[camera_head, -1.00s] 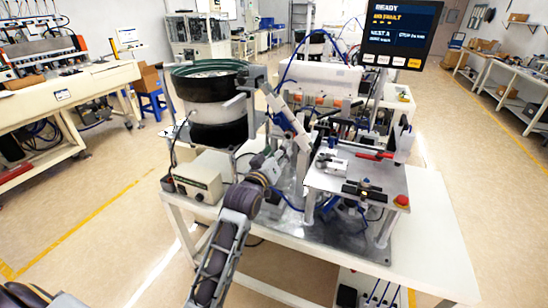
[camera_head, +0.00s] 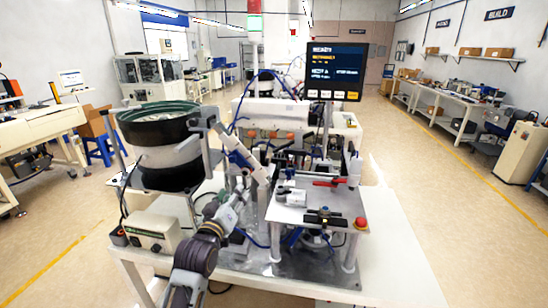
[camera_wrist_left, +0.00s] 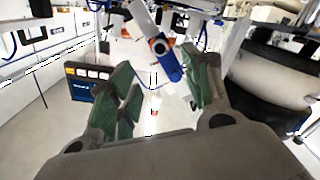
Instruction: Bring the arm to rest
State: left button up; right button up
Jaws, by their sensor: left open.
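My left arm comes up from the bottom of the head view, and my left gripper (camera_head: 235,202) is among the machine parts between the bowl feeder (camera_head: 160,152) and the small fixture plate (camera_head: 290,207). The left wrist view shows its two green-padded fingers (camera_wrist_left: 165,92) spread apart with nothing held between them. A blue and silver cylinder (camera_wrist_left: 168,62) shows beyond the gap. I cannot tell how close it is. My right gripper is not in view.
The bowl feeder also shows close on the right in the wrist view (camera_wrist_left: 270,75). A control box (camera_head: 152,232) stands at the table's front left. A screen (camera_head: 336,70) stands behind the fixture. A red button (camera_head: 361,223) sits at the plate's corner. The floor to the right is free.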

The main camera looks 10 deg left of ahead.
pick_arm(q)
jog(key=s+f+m+g, duration=0.2)
jog(key=s+f+g, duration=0.35)
jog(key=f, duration=0.55)
jog(key=s+f+m+g, duration=0.35)
jog(key=s+f, duration=0.45)
jog(key=s, duration=0.4)
jog(key=s+f+m+g, duration=0.2)
jog(key=s+f+g, duration=0.3)
jog(key=s+f, duration=0.5)
jog(key=s+f+g, duration=0.1)
jog(key=s+f, duration=0.1)
jog(key=f, duration=1.3)
jog(key=s+f+g, duration=0.1)
jog(key=s+f, duration=0.1)
jog(key=f, duration=1.3)
jog(key=s+a+f, duration=0.2)
jog(key=s+f, duration=0.8)
jog(key=s, duration=0.1)
jog(key=s+a+f+g, duration=0.1)
jog(key=s+a+f, duration=0.1)
jog(key=s+f, duration=0.8)
jog(key=shift+s+a+f+y, duration=0.2)
jog(key=shift+s+a+y, duration=0.1)
jog(key=shift+s, duration=0.35)
